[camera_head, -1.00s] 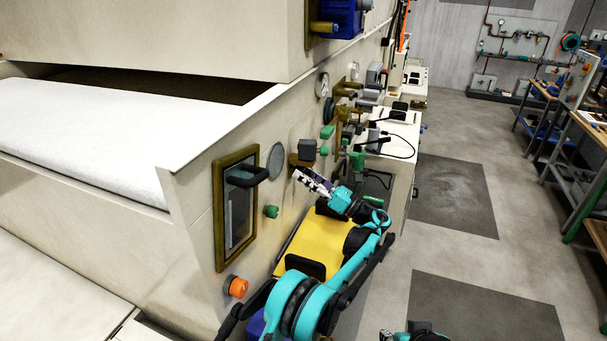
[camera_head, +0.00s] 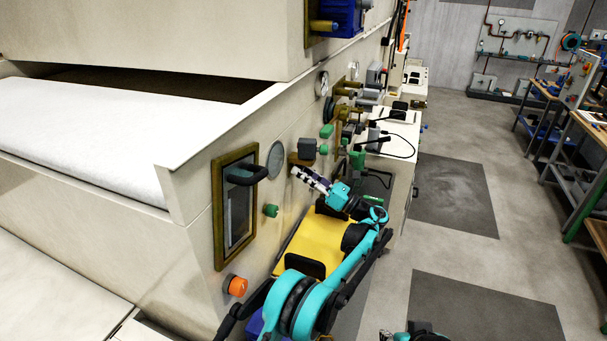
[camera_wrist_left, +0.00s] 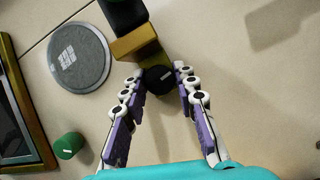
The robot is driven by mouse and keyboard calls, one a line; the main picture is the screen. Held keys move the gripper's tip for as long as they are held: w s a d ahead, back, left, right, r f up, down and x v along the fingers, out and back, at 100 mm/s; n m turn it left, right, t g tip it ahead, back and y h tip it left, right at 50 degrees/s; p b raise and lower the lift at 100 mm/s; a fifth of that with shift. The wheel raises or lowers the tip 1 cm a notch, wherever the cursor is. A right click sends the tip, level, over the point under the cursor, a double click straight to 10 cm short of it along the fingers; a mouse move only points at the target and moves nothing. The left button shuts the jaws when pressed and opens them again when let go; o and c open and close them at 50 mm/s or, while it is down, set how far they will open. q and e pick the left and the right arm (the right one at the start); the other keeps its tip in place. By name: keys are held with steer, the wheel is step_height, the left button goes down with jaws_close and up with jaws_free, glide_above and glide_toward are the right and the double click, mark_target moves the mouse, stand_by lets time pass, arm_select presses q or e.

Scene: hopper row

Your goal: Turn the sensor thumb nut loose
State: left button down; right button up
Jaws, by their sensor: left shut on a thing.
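A brass-framed window with a black handle (camera_head: 245,174), a green knob (camera_head: 271,211) and an orange knob (camera_head: 236,286) are on the panel left of the gripper. A round grey disc (camera_wrist_left: 80,58) is close by. Open floor (camera_head: 450,250) is at right.

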arm_select(q)
steer(key=shift+w+n+g+y+b, duration=0.2)
steer(key=shift+n+g, duration=0.6)
steer(key=shift+n, duration=0.75)
steer(key=shift+s+n+g+y+b, duration=0.15)
steer(key=shift+n+g+y, duration=0.2)
steer(key=shift+n+g, duration=0.8)
steer(key=shift+w+n+g+y+b, duration=0.1)
steer(key=shift+n+g+y, duration=0.25)
steer(key=shift+n, duration=1.55)
steer(key=c, duration=1.2)
jaws_free()
